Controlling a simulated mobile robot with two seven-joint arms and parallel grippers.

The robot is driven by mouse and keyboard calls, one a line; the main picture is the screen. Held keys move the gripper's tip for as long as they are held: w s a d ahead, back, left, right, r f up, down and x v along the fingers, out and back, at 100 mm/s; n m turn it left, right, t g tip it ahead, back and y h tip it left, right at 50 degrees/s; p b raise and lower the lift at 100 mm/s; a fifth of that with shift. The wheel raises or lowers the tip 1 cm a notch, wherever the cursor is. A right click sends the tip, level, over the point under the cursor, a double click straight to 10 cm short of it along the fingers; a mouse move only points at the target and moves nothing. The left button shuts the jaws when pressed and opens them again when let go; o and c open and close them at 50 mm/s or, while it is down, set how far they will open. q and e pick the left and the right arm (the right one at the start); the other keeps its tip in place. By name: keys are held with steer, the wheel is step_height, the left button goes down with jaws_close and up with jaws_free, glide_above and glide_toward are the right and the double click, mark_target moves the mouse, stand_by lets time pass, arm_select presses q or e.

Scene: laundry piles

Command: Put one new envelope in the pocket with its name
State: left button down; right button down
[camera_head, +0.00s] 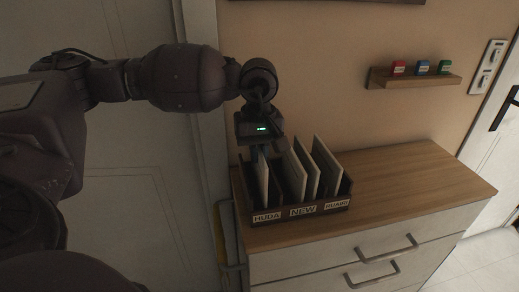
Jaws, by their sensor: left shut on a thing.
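A dark holder (300,213) with upright pockets stands at the left end of the wooden cabinet top. Its front labels read HUDA (267,217), NEW (303,211) and a third, blurred name (337,204) at the right. My left gripper (262,147) points down over the HUDA side and is shut on a pale envelope (261,180). That envelope stands upright, its lower part within the HUDA pocket; I cannot tell whether it touches the bottom. Several other pale envelopes (294,174) stand upright in the middle and right of the holder. My right gripper is out of view.
The wooden cabinet top (410,189) is bare to the right of the holder. A small wall shelf (414,81) carries a red, a blue and a green block. A white door is close at left, with a wall switch panel (488,66) at far right.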

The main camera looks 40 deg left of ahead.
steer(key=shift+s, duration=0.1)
arm_select(q)
steer(key=c, duration=1.1)
jaws_free()
steer(key=shift+c, duration=0.2)
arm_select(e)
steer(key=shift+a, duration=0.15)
arm_select(q)
step_height(320, 180, up, 10)
steer(key=shift+f+p, duration=0.2)
steer(key=shift+p, duration=0.2)
steer(key=shift+r, duration=0.6)
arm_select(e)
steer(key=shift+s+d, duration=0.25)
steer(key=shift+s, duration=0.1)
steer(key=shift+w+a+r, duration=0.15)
